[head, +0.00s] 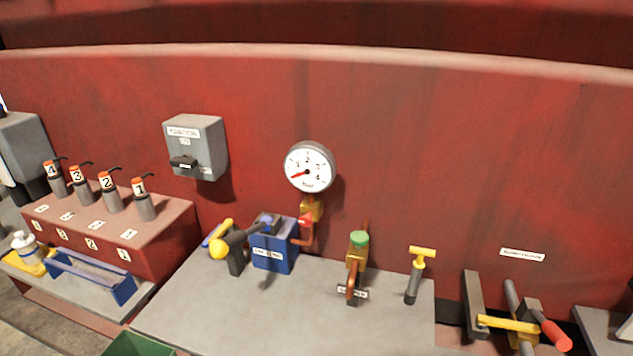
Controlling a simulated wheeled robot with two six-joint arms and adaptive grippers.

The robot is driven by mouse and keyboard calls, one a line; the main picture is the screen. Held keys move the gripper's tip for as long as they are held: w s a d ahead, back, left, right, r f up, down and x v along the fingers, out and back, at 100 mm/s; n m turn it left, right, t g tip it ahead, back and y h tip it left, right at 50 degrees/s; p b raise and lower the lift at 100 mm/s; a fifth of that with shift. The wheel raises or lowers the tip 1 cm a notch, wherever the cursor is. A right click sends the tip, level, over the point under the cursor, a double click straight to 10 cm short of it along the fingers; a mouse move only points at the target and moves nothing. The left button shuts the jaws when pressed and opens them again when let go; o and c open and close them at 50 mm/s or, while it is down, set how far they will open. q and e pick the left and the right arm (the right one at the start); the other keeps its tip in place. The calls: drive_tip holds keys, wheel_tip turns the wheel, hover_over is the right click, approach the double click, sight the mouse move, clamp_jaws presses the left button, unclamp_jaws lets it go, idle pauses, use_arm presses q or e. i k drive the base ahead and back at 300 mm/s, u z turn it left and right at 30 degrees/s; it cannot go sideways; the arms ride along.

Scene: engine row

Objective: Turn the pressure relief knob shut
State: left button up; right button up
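No label that I can read names the pressure relief knob. A small red knob (305,220) sits at the right of the blue pump box (273,252), below the round pressure gauge (310,167). A green round knob (359,238) tops a brass valve on the grey bench, with a small label at its foot. I cannot tell which of the two is the relief knob, nor whether either is open or shut. The gauge's red needle points to the lower left. Neither of my grippers is in view.
A black lever with a yellow ball (219,249) stands left of the pump box. A yellow T-handle (422,252) stands right of the green knob. A grey switch box (196,147) hangs on the red wall. The bench front (270,325) is clear.

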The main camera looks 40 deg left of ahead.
sight(306, 220)
drive_tip(key=u, duration=0.55)
drive_tip(key=k, duration=0.85)
drive_tip(key=z, duration=0.9)
drive_tip(key=i, duration=0.65)
drive_tip(key=u, duration=0.45)
drive_tip(key=i, duration=0.7)
drive_tip(key=u, duration=0.8)
